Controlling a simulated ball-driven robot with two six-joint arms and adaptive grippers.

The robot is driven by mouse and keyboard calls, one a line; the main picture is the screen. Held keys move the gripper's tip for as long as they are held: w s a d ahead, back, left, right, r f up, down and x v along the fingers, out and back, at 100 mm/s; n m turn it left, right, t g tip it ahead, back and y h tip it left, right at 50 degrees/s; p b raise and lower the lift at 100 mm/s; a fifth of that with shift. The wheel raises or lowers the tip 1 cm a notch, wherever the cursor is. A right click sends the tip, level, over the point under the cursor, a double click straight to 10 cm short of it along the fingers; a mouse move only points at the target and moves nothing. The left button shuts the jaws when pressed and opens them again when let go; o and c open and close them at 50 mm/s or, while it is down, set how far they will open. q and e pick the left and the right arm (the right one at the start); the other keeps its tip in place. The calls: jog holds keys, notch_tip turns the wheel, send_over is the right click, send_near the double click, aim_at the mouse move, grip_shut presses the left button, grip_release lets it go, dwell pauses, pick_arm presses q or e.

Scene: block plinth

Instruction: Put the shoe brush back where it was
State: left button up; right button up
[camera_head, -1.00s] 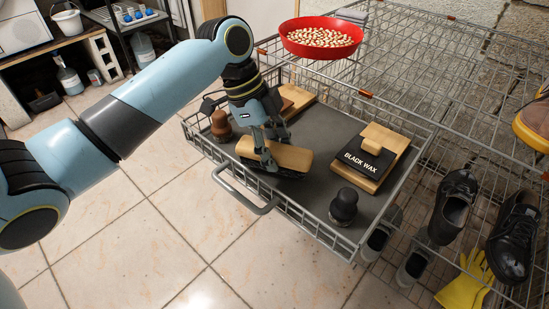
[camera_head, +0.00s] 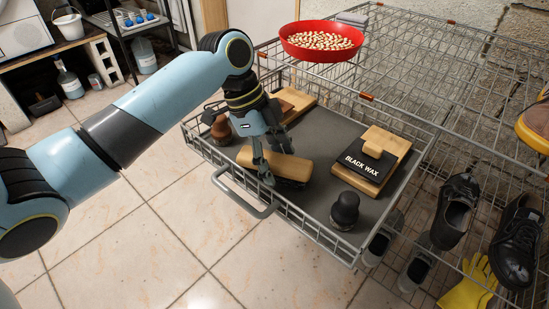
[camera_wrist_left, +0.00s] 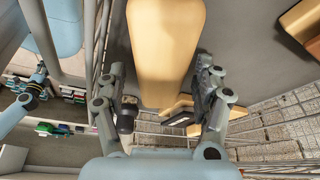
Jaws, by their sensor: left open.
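The shoe brush (camera_head: 293,168), a long tan wooden block with a dark underside, lies in the wire drawer on its dark grey mat (camera_head: 325,140), near the front handle. My left gripper (camera_head: 270,164) is right over the brush's left part, pointing down, with its fingers open. In the left wrist view the brush's wooden back (camera_wrist_left: 165,50) lies between the spread fingers (camera_wrist_left: 165,103), with gaps at both sides. The fingers hide part of the brush in the head view. My right gripper is not in view.
A wooden block marked BLACK WAX (camera_head: 372,160), a black knob-shaped item (camera_head: 344,210) and a brown one (camera_head: 221,130) stand in the drawer. Another wooden piece (camera_head: 298,99) is behind my gripper. A red bowl (camera_head: 321,40) sits on the rack. Mat between brush and wax block is bare.

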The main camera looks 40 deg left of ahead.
aim_at(275, 158)
pick_arm(q)
jog(key=p+v, duration=0.1)
jog(key=v, duration=0.2)
jog(key=shift+a+r, duration=0.1)
jog(key=shift+r, duration=0.15)
jog(key=p+v, duration=0.3)
jog(key=v, duration=0.5)
jog(key=shift+r, duration=0.15)
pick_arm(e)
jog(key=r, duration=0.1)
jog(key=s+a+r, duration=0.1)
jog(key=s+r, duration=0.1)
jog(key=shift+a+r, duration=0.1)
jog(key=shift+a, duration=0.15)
pick_arm(q)
jog(key=shift+s, duration=0.1)
